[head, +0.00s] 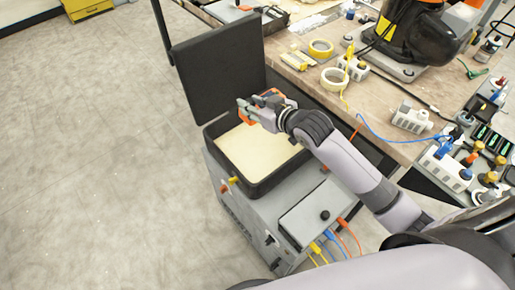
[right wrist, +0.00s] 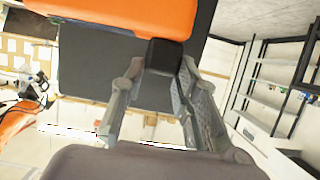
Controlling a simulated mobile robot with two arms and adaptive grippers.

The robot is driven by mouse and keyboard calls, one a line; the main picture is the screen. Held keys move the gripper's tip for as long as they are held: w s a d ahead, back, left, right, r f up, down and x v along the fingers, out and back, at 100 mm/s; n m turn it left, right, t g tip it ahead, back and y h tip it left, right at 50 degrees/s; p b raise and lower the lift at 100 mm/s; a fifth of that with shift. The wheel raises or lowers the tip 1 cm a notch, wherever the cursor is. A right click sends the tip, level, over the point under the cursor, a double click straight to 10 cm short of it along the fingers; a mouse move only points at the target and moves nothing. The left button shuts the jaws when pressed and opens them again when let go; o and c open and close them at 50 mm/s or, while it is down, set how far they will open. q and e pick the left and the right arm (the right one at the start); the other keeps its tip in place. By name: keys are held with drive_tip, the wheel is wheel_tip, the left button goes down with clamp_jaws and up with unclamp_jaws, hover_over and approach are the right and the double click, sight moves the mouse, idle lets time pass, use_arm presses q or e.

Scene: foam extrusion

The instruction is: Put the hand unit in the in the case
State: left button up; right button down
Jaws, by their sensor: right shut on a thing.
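The case (head: 210,137) is black and open, with a pale inside and its dark lid (head: 215,65) standing up at the back. It sits on top of a grey machine. My right gripper (head: 262,106) is above the back part of the open case, shut on the orange and dark hand unit (head: 272,95). The fingers hide part of the unit. In the right wrist view the orange hand unit (right wrist: 125,14) fills the top, with the fingers closed on a dark part of it. My left gripper is not in view.
Cables (head: 330,240) are plugged into the grey machine (head: 235,205) below the case. The floor at left is clear.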

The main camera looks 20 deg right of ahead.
sight(255, 123)
wheel_tip(255, 123, down, 8)
drive_tip(key=shift+r, duration=0.2)
wheel_tip(255, 123, down, 10)
drive_tip(key=shift+a+f+b, duration=0.1)
drive_tip(key=shift+b, duration=0.75)
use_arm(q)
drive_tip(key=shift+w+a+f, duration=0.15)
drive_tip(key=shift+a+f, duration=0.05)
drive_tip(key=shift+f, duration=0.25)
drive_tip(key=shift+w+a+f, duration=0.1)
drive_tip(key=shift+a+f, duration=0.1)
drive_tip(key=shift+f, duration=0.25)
use_arm(e)
drive_tip(key=shift+w+f, duration=0.1)
drive_tip(key=shift+f, duration=0.1)
drive_tip(key=shift+f, duration=0.15)
drive_tip(key=c, duration=1.2)
unclamp_jaws()
